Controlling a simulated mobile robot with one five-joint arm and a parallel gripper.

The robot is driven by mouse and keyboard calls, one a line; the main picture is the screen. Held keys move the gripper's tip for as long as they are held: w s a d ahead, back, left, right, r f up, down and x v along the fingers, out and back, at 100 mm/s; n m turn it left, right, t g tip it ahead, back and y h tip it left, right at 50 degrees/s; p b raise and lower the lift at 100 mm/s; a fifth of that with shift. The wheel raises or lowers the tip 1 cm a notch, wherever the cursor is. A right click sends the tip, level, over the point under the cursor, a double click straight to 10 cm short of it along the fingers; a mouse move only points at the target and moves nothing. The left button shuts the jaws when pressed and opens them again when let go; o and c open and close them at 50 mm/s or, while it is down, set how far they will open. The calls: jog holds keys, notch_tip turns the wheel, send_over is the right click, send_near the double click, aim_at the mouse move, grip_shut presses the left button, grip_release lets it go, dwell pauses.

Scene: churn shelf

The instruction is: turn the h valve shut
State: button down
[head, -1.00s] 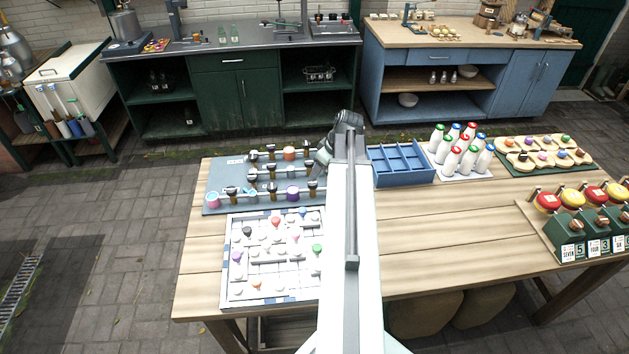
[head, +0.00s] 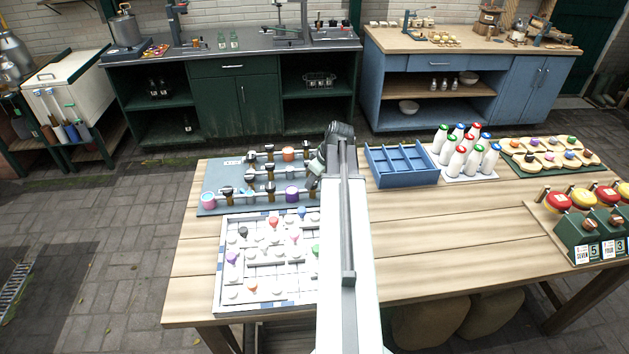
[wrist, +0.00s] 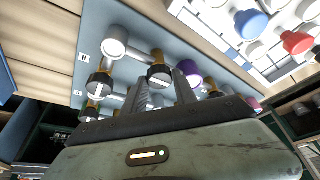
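The grey-blue valve board (head: 232,174) lies at the table's back left, with rows of pipes carrying dark, brass-necked valves and coloured caps. In the wrist view the board (wrist: 139,19) bears a small tag reading H (wrist: 83,57), beside a white cap (wrist: 115,42). My gripper (wrist: 161,86) has its two fingers apart. A black valve knob with a white stripe (wrist: 158,77) shows between the fingertips; I cannot tell if they touch it. A purple cap (wrist: 191,71) is right by the right finger. Which valve the H tag marks is unclear. In the head view my arm hides the fingers.
A white peg board (head: 268,287) with coloured knobs lies in front of the valve board. A blue divided crate (head: 402,180) and capped bottles (head: 462,157) stand to the right. The table's middle right is clear.

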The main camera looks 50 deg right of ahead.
jog(key=shift+m, duration=0.3)
jog(key=shift+a+m+h, duration=0.15)
jog(key=shift+m+h, duration=0.35)
jog(key=shift+m, duration=0.5)
jog(key=m+h, duration=0.1)
jog(key=m, duration=0.3)
jog(key=shift+a+m+g+h, duration=0.1)
jog(key=shift+m+g+h, duration=0.2)
jog(key=shift+h, duration=0.1)
jog(key=m, duration=0.2)
jog(key=m+g+h, duration=0.1)
jog(key=m, duration=0.1)
jog(key=m+g, duration=0.1)
jog(key=m, duration=0.1)
jog(key=shift+w+h, duration=0.25)
jog(key=shift+h, duration=0.05)
jog(key=shift+a+m+g+h, duration=0.15)
jog(key=shift+m+g, duration=0.25)
jog(key=shift+m, duration=0.8)
jog(key=shift+d+m+g+h, duration=0.15)
jog(key=shift+m+g, duration=0.25)
jog(key=shift+m, duration=0.8)
jog(key=shift+a, duration=0.1)
